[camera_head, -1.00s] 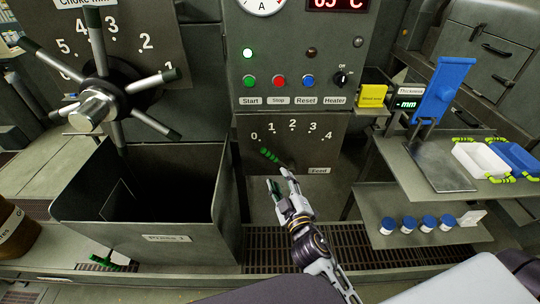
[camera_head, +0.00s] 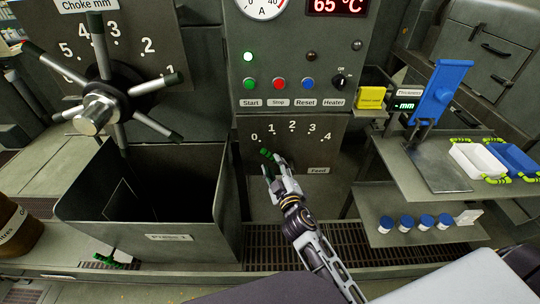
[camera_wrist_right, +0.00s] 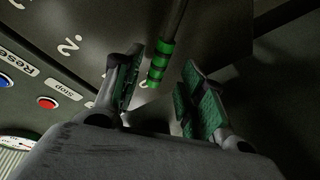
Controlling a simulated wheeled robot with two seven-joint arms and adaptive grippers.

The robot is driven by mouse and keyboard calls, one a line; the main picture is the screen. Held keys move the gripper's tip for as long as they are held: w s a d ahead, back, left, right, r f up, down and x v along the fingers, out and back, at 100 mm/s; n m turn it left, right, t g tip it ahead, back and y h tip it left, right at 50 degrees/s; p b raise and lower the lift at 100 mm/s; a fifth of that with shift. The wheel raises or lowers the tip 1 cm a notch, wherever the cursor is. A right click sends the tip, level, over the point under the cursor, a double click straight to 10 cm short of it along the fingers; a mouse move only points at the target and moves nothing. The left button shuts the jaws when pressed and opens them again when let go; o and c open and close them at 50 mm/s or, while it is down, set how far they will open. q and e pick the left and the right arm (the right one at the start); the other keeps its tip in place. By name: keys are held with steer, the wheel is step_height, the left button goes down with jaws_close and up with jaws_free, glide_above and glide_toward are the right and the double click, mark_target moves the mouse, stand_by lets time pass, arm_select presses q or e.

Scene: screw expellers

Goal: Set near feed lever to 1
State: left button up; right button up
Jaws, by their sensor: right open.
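The feed lever (camera_head: 265,153) has a green grip and stands on the feed panel below the numbers 0 to 4. Its grip tilts up and left, toward the 0 side; the exact setting is hard to read. My right gripper (camera_head: 273,165) is at the lever and partly hides it. In the right wrist view the lever's dark rod ends in green bands (camera_wrist_right: 158,65), seen between the two open green-padded fingers of my right gripper (camera_wrist_right: 163,82). No clear contact shows, and I cannot tell the depth between them. My left gripper is not in view.
Above the feed panel (camera_head: 325,150) is a row of buttons (camera_head: 279,84) with a heater knob (camera_head: 340,79). A spoked choke wheel (camera_head: 103,105) and open bin (camera_head: 170,238) are at left. Shelves (camera_head: 405,180) with trays and blue-capped jars are at right.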

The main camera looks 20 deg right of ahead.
mark_target(271, 158)
steer(key=shift+w+p, duration=0.5)
steer(key=shift+w, duration=2.4)
steer(key=shift+c, duration=0.5)
jaws_close()
